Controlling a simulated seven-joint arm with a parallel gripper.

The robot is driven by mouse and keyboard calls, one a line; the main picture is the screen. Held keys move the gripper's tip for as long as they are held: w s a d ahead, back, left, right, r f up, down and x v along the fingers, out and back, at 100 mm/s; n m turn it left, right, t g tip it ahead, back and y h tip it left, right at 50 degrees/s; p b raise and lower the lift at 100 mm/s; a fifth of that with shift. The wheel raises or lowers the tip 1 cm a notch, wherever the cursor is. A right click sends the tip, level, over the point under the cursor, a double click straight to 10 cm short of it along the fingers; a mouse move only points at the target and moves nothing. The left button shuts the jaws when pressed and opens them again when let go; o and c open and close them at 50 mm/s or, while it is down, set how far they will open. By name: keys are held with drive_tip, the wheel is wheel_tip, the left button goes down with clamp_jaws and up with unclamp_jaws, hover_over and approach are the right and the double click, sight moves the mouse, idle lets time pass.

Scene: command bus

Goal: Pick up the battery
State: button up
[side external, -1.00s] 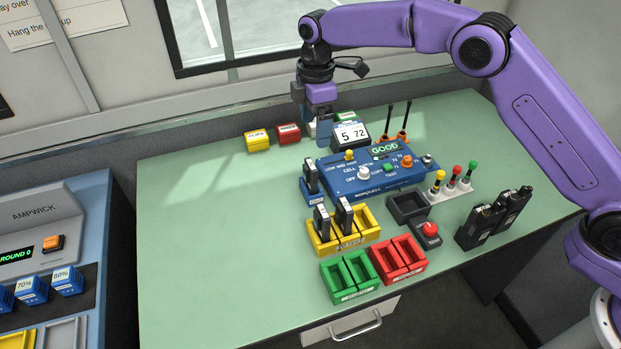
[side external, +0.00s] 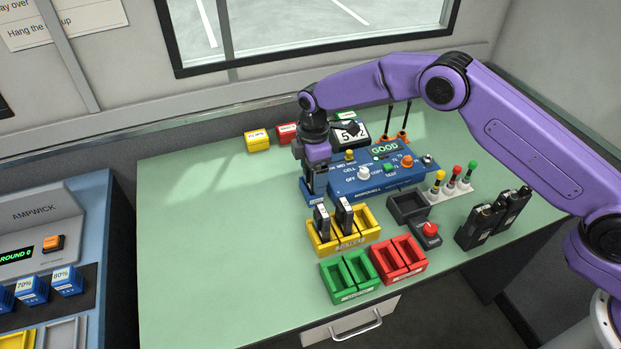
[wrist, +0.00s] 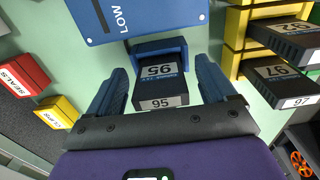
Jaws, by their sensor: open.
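A dark battery labelled 95 (wrist: 161,85) stands in a small blue holder (wrist: 150,48) at the left end of the blue tester (side external: 372,181). My open gripper (wrist: 163,77) is over it, with one blue finger on each side of the battery in the wrist view. A gap shows between the battery and each finger. In the side view my gripper (side external: 313,176) largely hides this battery. Two more dark batteries, (side external: 322,221) and (side external: 345,214), stand in the yellow rack (side external: 361,239); one reads 97 in the wrist view (wrist: 282,77).
A green rack (side external: 352,290) and a red rack (side external: 411,272) stand in front of the yellow one. Yellow (side external: 257,140) and red boxes sit at the back. Two black radios (side external: 480,226) stand at right. The table's left side is clear.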

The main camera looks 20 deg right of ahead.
drive_tip(key=shift+f, duration=0.75)
drive_tip(key=shift+c, duration=0.3)
drive_tip(key=c, duration=1.1)
drive_tip(key=shift+c, duration=0.2)
drive_tip(key=shift+r, duration=0.1)
